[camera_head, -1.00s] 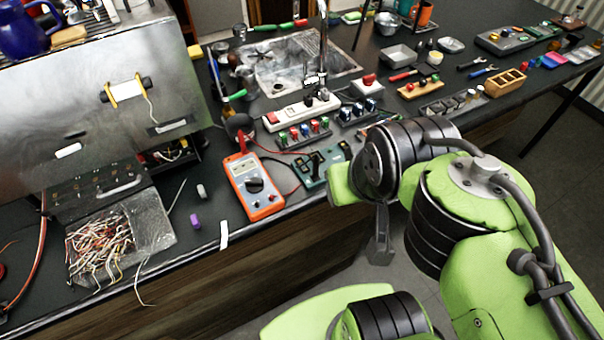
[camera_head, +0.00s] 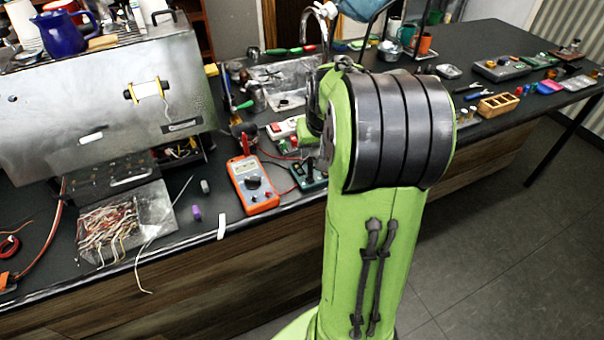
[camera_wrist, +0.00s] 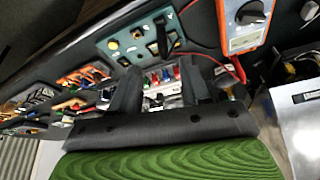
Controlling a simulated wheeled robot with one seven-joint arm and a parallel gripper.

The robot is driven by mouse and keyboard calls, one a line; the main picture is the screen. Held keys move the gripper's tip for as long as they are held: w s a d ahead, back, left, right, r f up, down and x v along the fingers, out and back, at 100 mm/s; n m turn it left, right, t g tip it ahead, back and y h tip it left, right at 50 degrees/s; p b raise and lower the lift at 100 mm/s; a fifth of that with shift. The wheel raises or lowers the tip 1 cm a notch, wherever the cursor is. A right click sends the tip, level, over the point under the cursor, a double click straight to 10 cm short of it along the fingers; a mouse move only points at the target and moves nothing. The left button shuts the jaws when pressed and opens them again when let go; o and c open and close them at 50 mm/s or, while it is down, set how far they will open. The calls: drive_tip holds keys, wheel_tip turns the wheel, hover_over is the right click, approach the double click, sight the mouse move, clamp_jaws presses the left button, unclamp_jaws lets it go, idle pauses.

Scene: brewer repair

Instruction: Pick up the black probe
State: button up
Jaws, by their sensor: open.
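The orange multimeter (camera_head: 252,186) lies near the counter's front edge, with red and black leads. It also shows at the top of the wrist view (camera_wrist: 243,28). Right of it is a teal board (camera_head: 313,183), partly hidden by my arm. A slim black piece on this board, which looks like the black probe (camera_wrist: 162,36), shows in the wrist view; I cannot be sure of it. My gripper (camera_wrist: 158,74) is open and empty, its two dark fingers apart, with the teal board beyond the fingertips. My arm hides the gripper in the head view.
A steel machine (camera_head: 80,95) and a clear tray of wires (camera_head: 115,225) stand at the left. A white power strip (camera_head: 284,128) and a sink with a faucet lie behind the board. Small trays and tools fill the right counter.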

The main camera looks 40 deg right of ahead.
sight(310, 168)
drive_tip(key=b+x, duration=0.1)
drive_tip(key=x, duration=1)
drive_tip(key=shift+a+f+b, duration=0.25)
drive_tip(key=shift+b, duration=0.05)
drive_tip(key=shift+w+d+f, duration=0.15)
drive_tip(key=shift+w+f, duration=0.05)
drive_tip(key=shift+f, duration=0.2)
drive_tip(key=shift+r, duration=0.1)
drive_tip(key=shift+c, duration=0.5)
clamp_jaws()
